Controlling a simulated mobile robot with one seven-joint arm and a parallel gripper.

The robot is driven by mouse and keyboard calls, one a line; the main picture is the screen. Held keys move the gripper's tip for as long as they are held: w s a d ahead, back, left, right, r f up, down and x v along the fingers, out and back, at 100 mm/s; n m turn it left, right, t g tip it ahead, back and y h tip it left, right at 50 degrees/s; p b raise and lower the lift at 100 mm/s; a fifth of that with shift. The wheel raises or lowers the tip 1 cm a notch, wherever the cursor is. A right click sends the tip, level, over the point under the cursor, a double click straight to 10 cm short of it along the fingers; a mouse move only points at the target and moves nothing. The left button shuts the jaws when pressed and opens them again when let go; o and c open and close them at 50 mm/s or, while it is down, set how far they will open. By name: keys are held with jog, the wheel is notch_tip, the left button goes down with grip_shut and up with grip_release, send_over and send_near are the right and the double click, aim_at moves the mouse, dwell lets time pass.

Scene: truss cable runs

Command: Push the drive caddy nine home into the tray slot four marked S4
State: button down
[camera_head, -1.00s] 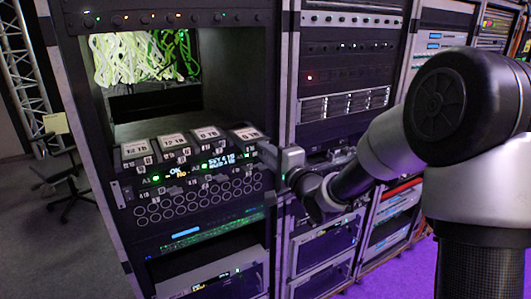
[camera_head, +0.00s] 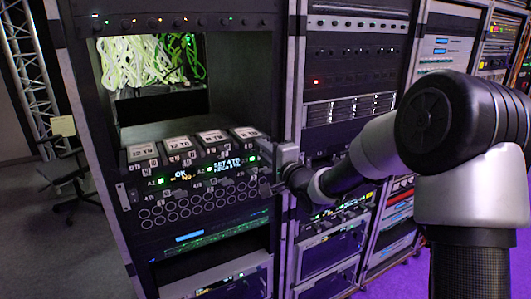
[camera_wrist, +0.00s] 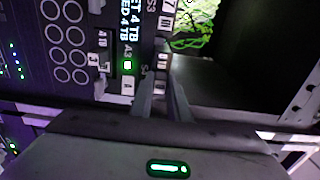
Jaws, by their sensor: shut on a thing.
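The tray (camera_head: 165,222) sits in the left rack. Several drive caddies stand in a row on it with white capacity labels on top. The rightmost caddy (camera_head: 244,132) is at the tray's right end; I cannot read a nine on it. My gripper (camera_head: 268,178) is at the right end of the tray front, close to that caddy. In the wrist view my gripper (camera_wrist: 163,84) has its two fingers close together, shut on the caddy's front end (camera_wrist: 161,62). A faint S4 mark (camera_wrist: 145,70) shows beside the fingers. The fingers hide part of the caddy, and its depth in the slot is unclear.
A lit display (camera_head: 228,166) and green lights are on the tray front. The rack post (camera_head: 285,75) stands just right of the tray. Green and white cables (camera_head: 150,60) hang in the open bay above. A second rack (camera_head: 350,80) is to the right.

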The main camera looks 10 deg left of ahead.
jog(key=shift+w+a, duration=0.35)
jog(key=shift+w, duration=0.15)
jog(key=shift+w+a+r, duration=0.1)
jog(key=shift+w, duration=0.05)
jog(key=shift+w+a, duration=0.3)
jog(key=shift+w, duration=0.15)
jog(key=c, duration=1.6)
grip_release()
jog(key=shift+s+d, duration=0.1)
